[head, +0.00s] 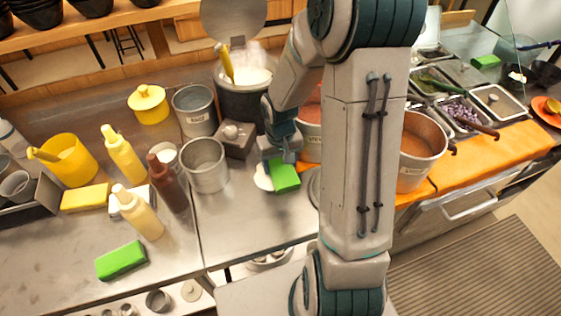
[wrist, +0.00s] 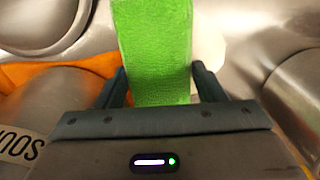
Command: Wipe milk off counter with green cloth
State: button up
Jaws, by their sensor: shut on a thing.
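A green cloth (head: 284,177) is at my gripper (head: 282,153), low over the steel counter (head: 240,215). In the wrist view the same green cloth (wrist: 154,45) lies between the two fingers of my gripper (wrist: 160,84), which is shut on it. White milk (head: 262,178) shows on the counter just left of the cloth. In the wrist view a pale patch of milk (wrist: 207,45) shows beside the cloth's right edge. The cloth hides part of the milk, and I cannot tell whether it presses on the counter.
An empty metal pot (head: 205,165) stands left of the milk, with a grey box (head: 236,139) behind. Sauce bottles (head: 168,183) and a second green block (head: 121,260) are farther left. A brown soup pot (head: 421,150) stands right of my arm.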

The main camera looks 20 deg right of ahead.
jog(key=shift+a+f, duration=0.1)
jog(key=shift+a+b, duration=0.85)
jog(key=shift+a, duration=1.5)
jog(key=shift+a, duration=0.1)
jog(key=shift+d+p, duration=0.5)
jog(key=shift+d, duration=2.1)
jog(key=shift+a, duration=0.1)
jog(key=shift+a+b, duration=0.75)
jog(key=shift+a, duration=1.65)
